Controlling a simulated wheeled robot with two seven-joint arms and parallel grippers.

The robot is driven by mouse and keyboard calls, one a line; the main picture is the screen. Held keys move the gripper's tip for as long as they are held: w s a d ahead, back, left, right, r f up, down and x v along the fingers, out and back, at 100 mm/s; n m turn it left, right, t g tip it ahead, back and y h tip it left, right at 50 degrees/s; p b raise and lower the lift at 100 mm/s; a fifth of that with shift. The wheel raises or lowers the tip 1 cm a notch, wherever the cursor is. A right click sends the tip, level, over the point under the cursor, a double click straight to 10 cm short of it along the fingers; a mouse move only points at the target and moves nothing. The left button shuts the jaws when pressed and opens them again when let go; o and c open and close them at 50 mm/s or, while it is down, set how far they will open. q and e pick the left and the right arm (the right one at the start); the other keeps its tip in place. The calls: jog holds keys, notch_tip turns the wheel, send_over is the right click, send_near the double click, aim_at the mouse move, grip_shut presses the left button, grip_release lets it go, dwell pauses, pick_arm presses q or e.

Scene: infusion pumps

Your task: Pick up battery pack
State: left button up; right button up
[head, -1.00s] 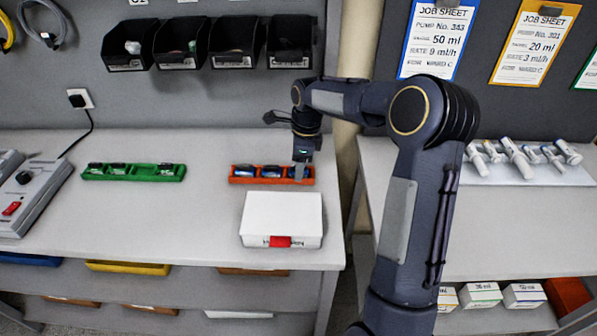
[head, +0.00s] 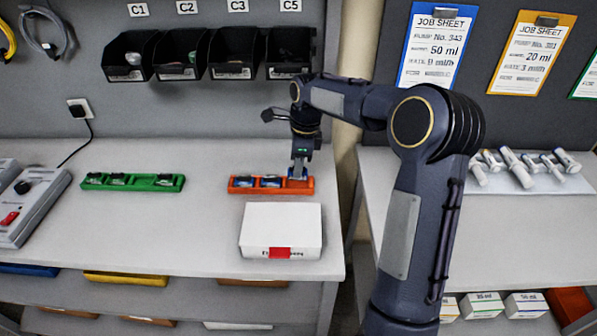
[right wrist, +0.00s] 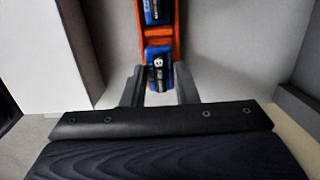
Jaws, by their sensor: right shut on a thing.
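An orange tray (head: 258,190) stands on the grey bench, with dark blue battery packs in it. Two packs, a left one (head: 241,181) and a middle one (head: 270,181), sit in their compartments. My right gripper (head: 298,175) points down at the tray's right end. In the right wrist view its fingers (right wrist: 159,83) are shut on the end battery pack (right wrist: 158,73), one on each side. The orange tray (right wrist: 140,32) shows beyond it with another pack (right wrist: 156,12). I cannot tell whether the held pack is clear of its compartment. My left gripper is out of view.
A white box (head: 281,231) with a red tab stands just in front of the orange tray. A green tray (head: 133,182) with dark packs lies to the left. Black bins (head: 233,53) hang on the wall behind. The bench between the trays is clear.

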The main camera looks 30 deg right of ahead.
jog(key=s+a+r+b, duration=0.2)
jog(key=s+a+r, duration=0.6)
jog(key=s, duration=0.3)
jog(key=shift+a+r, duration=0.3)
jog(key=shift+r, duration=0.5)
